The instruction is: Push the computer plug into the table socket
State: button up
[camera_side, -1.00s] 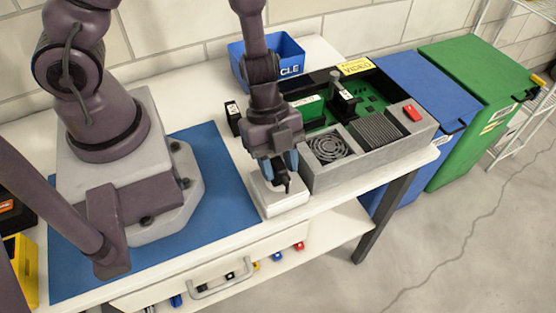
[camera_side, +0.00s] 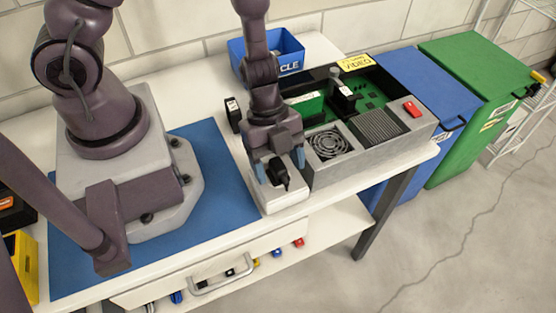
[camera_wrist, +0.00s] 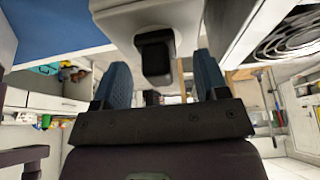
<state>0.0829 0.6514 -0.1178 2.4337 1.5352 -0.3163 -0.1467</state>
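The black computer plug (camera_side: 279,173) is at the top of the white table socket (camera_side: 284,201), which stands at the table's front edge. It appears seated there, though the contact itself is hard to see. In the wrist view the dark plug (camera_wrist: 155,54) sits against the pale socket block (camera_wrist: 128,22). My gripper (camera_side: 281,171) is above the socket with its blue fingers spread, one on each side of the plug and apart from it. The wrist view also shows my gripper (camera_wrist: 160,68) open, with a gap beside each finger.
A grey computer case (camera_side: 335,173) with a fan grille and red switch stands close to the right of the socket. A blue bin (camera_side: 289,64) and a small black box (camera_side: 233,114) are behind. A blue mat (camera_side: 225,180) lies left. Blue and green bins stand right of the table.

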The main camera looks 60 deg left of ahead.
jog(key=v, duration=1.3)
